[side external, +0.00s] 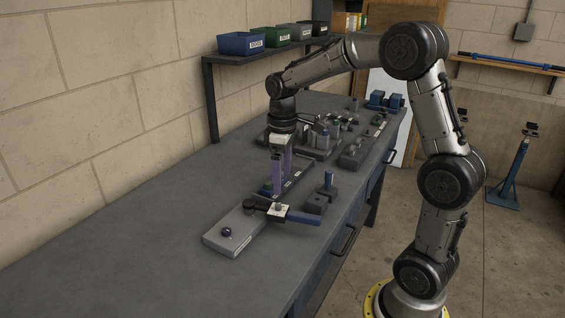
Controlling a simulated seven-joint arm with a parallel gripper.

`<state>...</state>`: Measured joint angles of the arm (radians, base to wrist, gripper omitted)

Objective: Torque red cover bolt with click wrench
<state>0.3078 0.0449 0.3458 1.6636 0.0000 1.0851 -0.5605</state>
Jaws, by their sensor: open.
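My gripper (281,178) points down over the bench, its two purple fingers apart. Dark and green parts show close to the fingertips; I cannot tell whether the fingers touch any of them. A tool with a blue handle (303,218), a pale middle and a dark head lies across the grey plate (222,245), in front of my gripper and apart from it; it looks like the click wrench. I cannot make out a red cover bolt; it may be hidden or too small in this view.
A dark purple knob (227,232) sits on the plate's near end. A dark block (316,204) and a blue upright piece (328,180) stand right of my gripper. Several fixtures (322,143) crowd the bench behind. Bins (241,43) line a shelf by the wall. The bench's near left (130,240) is clear.

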